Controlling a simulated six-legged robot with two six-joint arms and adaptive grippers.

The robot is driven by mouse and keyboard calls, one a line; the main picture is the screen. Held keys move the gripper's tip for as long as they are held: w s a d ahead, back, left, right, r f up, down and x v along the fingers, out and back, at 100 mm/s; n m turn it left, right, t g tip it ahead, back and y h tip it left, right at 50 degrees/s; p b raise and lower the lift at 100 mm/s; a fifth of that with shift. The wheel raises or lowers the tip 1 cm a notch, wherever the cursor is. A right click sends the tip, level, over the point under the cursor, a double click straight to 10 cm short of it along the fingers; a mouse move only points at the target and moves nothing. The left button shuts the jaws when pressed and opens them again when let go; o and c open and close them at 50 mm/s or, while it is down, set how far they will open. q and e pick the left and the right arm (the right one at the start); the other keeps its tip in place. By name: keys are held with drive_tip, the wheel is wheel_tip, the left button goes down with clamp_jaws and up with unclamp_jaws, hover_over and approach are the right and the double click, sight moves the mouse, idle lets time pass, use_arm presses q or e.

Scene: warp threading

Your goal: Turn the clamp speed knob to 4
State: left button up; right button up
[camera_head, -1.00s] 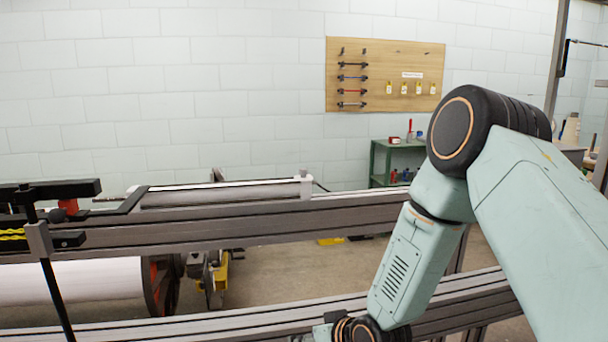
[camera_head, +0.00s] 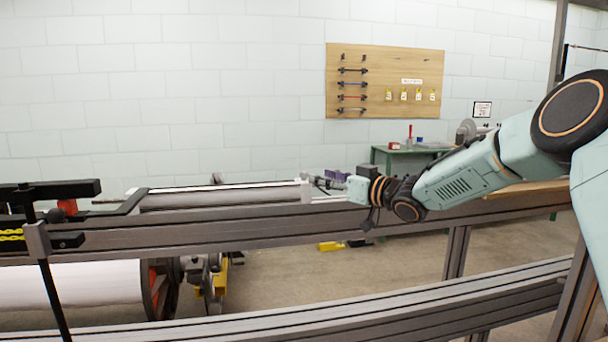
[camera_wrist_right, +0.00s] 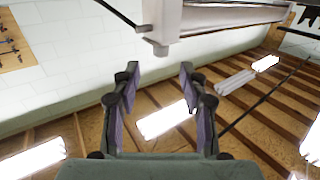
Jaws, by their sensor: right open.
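My right gripper (camera_head: 326,180) is beside the right end of the long grey roller bar, above the upper rail. In the right wrist view my right gripper (camera_wrist_right: 160,80) is open, with two purple-padded fingers apart and nothing between them. The clamp speed knob cannot be made out in either view. A pale bar with a small end block (camera_wrist_right: 160,48) lies just beyond the fingertips in the wrist view. My left gripper is not in view.
The upper rail (camera_head: 210,232) and lower rail (camera_head: 400,306) cross the frame. A black clamp-like fixture (camera_head: 60,190) stands at left. A white warp beam (camera_head: 70,284) lies below. A green bench (camera_head: 410,151) and tool board (camera_head: 385,60) are behind.

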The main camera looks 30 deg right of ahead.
sight(307, 174)
drive_tip(key=b+x, duration=0.1)
drive_tip(key=x, duration=0.5)
drive_tip(key=shift+s+f, duration=0.1)
drive_tip(key=shift+f, duration=0.05)
drive_tip(key=shift+b+x, duration=0.4)
drive_tip(key=shift+x, duration=0.45)
drive_tip(key=shift+s, duration=0.1)
drive_tip(key=shift+c, duration=0.3)
clamp_jaws()
